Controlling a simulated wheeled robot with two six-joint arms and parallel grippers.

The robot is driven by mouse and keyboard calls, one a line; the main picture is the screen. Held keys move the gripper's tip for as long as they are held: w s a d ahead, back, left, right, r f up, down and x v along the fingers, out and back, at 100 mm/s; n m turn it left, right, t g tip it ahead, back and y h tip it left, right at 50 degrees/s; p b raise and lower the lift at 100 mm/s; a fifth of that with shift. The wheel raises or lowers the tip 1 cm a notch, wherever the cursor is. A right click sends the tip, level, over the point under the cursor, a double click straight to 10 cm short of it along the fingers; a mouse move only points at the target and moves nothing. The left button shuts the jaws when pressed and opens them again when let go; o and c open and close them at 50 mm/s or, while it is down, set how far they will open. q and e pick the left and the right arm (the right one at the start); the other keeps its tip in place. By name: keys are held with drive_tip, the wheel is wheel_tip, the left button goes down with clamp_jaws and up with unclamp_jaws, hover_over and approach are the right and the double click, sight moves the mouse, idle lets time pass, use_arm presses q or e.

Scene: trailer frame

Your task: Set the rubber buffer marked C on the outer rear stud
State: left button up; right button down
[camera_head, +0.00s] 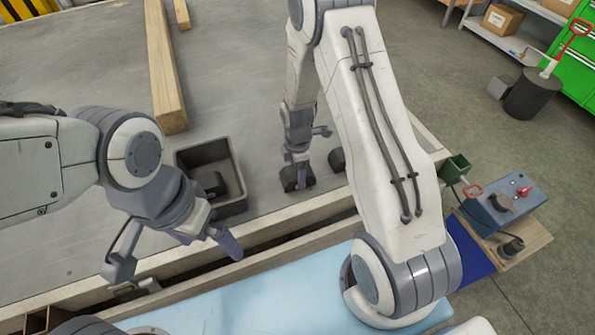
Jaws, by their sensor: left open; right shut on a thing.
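My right gripper (297,168) reaches down from the top of the head view. It is shut on a black rubber buffer (289,182), which is at or just above the grey deck near its front edge. No letter can be read on it. Another dark block (336,163) is just to its right, partly hidden by my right arm. No bare stud can be made out. My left gripper (172,256) is open and empty over the frame's front edge, in front of the black bin.
The open black bin (238,207) on the deck holds a dark block (209,184). A timber beam (165,70) lies behind it. A light blue surface (235,302) is in front. A blue control box (503,209) stands at right. The middle deck is clear.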

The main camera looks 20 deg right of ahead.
sight(296, 173)
unclamp_jaws()
drive_tip(key=shift+f, duration=0.1)
drive_tip(key=r, duration=0.7)
drive_tip(key=a+r, duration=0.1)
drive_tip(key=r, duration=0.2)
drive_tip(key=shift+s+r, duration=0.3)
drive_tip(key=shift+r, duration=0.05)
drive_tip(key=shift+d+f, duration=0.1)
drive_tip(key=f, duration=1)
drive_tip(key=shift+w+d+f, duration=0.25)
drive_tip(key=shift+d+f, duration=0.05)
drive_tip(key=shift+d, duration=0.1)
wheel_tip(296, 173, up, 2)
drive_tip(key=shift+w+r, duration=0.1)
drive_tip(key=shift+r, duration=0.35)
